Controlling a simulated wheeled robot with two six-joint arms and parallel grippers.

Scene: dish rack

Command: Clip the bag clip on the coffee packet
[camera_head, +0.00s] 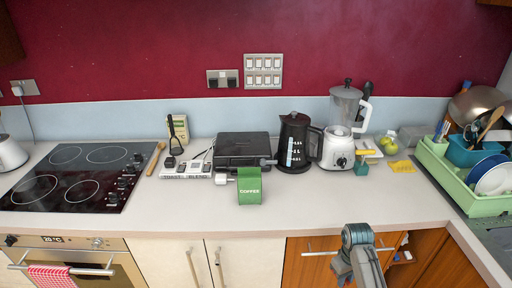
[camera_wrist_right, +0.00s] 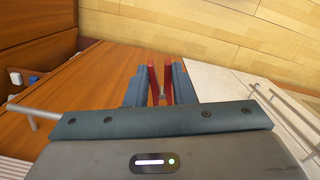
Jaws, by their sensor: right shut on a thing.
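The green coffee packet (camera_head: 249,184), with COFFEE printed on it, sits near the middle of the counter, in front of the black appliance. My right gripper (camera_head: 357,236) is low in front of the counter edge, to the right of the packet and well apart from it. In the right wrist view, my right gripper (camera_wrist_right: 160,84) is shut on a red bag clip (camera_wrist_right: 153,77). Its two red arms show between the fingers in a narrow V. The clip is hidden in the head view. My left gripper is out of view.
A black kettle (camera_head: 294,143) and a blender (camera_head: 339,150) stand right of the packet. A black appliance (camera_head: 243,147) is behind it, and a white object (camera_head: 224,180) touches or nearly touches its left side. The counter front (camera_head: 330,200) is clear.

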